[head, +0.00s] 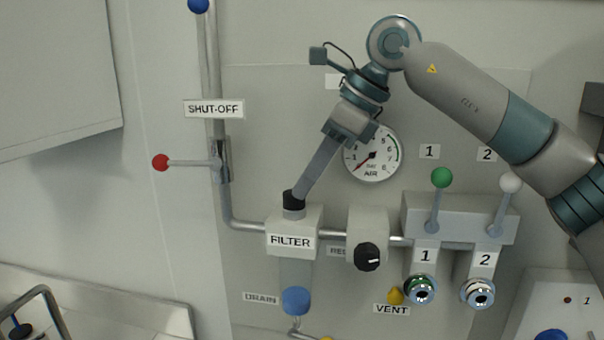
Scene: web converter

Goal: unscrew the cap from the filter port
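The filter block (292,242) is a pale grey box labelled FILTER on the wall panel. A black cap (292,201) sits upright on the port on top of it. My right gripper (301,192) comes down at a slant from the upper right, with its fingertips at the cap's upper right side. The fingers overlap in this view and look like one grey bar, so I cannot tell whether they are closed on the cap. My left gripper is not in view.
The air gauge (372,154) is close to the right of my fingers. The regulator knob (367,256) and two levers with green (441,177) and white (510,183) balls are further right. A red-ended shut-off lever (162,163) sticks out at left. A blue drain knob (295,300) hangs below the filter.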

